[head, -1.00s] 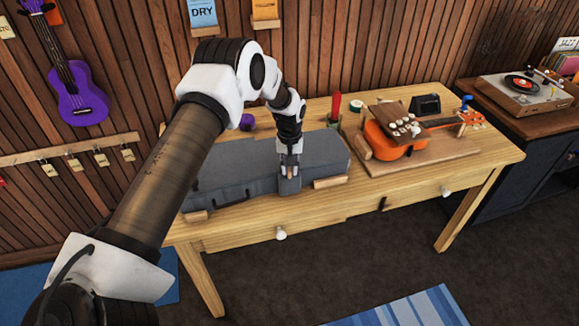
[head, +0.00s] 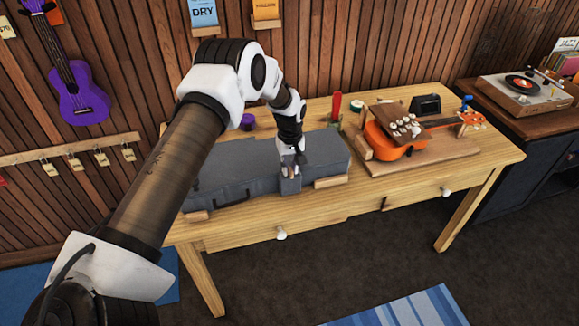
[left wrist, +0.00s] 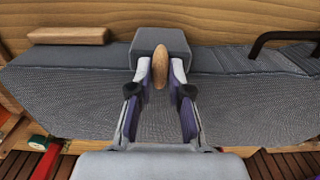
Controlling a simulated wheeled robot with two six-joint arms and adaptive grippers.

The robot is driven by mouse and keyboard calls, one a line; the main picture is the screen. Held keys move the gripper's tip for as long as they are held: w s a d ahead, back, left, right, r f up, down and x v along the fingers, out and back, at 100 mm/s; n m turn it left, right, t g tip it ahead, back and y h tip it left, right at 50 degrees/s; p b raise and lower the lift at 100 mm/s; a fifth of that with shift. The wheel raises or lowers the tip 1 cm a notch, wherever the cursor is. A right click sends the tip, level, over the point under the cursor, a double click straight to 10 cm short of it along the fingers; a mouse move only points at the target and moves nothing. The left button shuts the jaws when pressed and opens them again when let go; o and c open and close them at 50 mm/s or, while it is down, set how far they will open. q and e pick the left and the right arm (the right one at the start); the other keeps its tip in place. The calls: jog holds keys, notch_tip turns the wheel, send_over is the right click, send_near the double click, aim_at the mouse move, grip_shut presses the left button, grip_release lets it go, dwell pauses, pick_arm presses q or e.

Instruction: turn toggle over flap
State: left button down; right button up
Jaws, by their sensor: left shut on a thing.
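A long grey case (head: 240,172) lies shut on the wooden workbench. A grey flap (head: 290,185) hangs over its front edge; it shows as a squarish block in the left wrist view (left wrist: 146,40). The wooden toggle (left wrist: 160,66) is a slim brown oval on the flap. My left gripper (head: 291,170) comes down from above onto the flap. Its fingers are shut on the toggle, one on each side, with the toggle's long way running up the wrist picture. The fingers hide part of the toggle. My right gripper is not in view.
Wooden blocks (head: 331,182) sit at the case's front edge. A dark handle (left wrist: 285,40) sticks out from the case's front. An orange ukulele (head: 392,148) lies on a board to the right. A red-handled tool (head: 337,106) stands behind the case.

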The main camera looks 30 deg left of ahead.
aim_at(291, 169)
pick_arm(q)
jog(key=c, duration=1.3)
grip_release()
jog(key=shift+o, duration=1.1)
jog(key=shift+d, duration=0.2)
notch_tip(291, 169, up, 12)
